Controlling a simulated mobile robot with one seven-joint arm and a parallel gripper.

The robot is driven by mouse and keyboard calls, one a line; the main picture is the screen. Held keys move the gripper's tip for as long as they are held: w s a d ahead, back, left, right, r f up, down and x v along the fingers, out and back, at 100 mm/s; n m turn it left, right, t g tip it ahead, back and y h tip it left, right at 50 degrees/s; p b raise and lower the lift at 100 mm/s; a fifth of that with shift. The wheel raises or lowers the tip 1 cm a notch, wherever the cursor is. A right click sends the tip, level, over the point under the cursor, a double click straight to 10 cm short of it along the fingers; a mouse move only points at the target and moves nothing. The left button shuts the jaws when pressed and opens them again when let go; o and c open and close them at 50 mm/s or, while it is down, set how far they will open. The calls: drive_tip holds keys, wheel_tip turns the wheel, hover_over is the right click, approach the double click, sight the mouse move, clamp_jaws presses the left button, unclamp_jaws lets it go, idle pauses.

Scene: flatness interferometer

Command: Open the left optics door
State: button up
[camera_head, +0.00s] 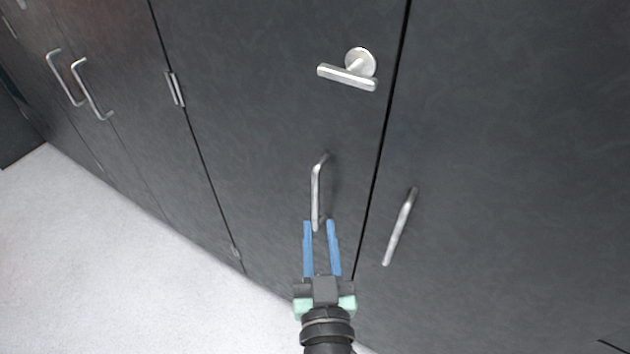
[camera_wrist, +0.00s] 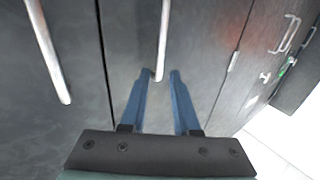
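The dark door (camera_head: 260,120), which appears to be the left optics door, has a slim vertical metal bar handle (camera_head: 315,190) near its seam edge and looks shut. My gripper (camera_head: 319,222) has two blue fingers, spread apart and pointing at the door. The handle's lower end lies between the fingertips in the head view. In the wrist view the handle (camera_wrist: 163,40) also ends between the tips of my gripper (camera_wrist: 160,72). The fingers look clear of the bar on each side; whether the tips reach around it in depth I cannot tell.
A T-shaped metal latch (camera_head: 348,72) sits above the handle on the same door. The neighbouring door to the right (camera_head: 520,150) has its own bar handle (camera_head: 401,226). Two more handles (camera_head: 78,85) are at far left. Pale floor (camera_head: 90,260) lies clear at lower left.

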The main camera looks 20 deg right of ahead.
sight(316, 192)
drive_tip(key=p+x, duration=0.2)
drive_tip(key=x, duration=0.7)
drive_tip(key=shift+w+d, duration=0.1)
drive_tip(key=shift+w, duration=0.25)
clamp_jaws()
idle(1.0)
